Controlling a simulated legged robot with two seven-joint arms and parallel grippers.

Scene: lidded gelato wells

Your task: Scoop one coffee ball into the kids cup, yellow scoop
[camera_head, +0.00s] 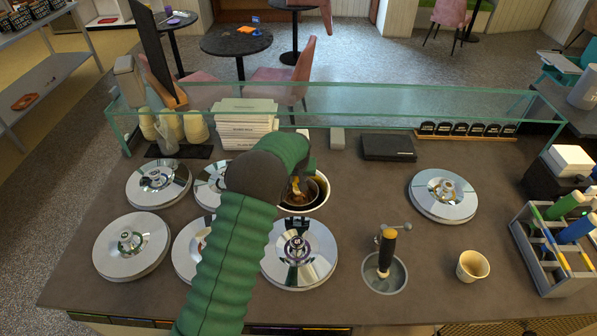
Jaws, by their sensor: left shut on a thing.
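My left arm reaches in from the bottom, and its gripper (299,182) is over an open gelato well (322,204) in the back row. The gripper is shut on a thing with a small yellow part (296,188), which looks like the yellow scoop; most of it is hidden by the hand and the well. Dark brown gelato (311,189) shows inside the well. A small cream paper cup (473,266), apparently the kids cup, stands upright and open at the front right; I see nothing in it. My right gripper is out of view.
Several round metal lids (132,243) cover the neighbouring wells. One lid (443,194) lies apart at the right. A black-handled tool (386,250) stands in a round sink (396,281). A grey caddy (548,275) holds coloured handles. A glass guard (350,105) runs behind.

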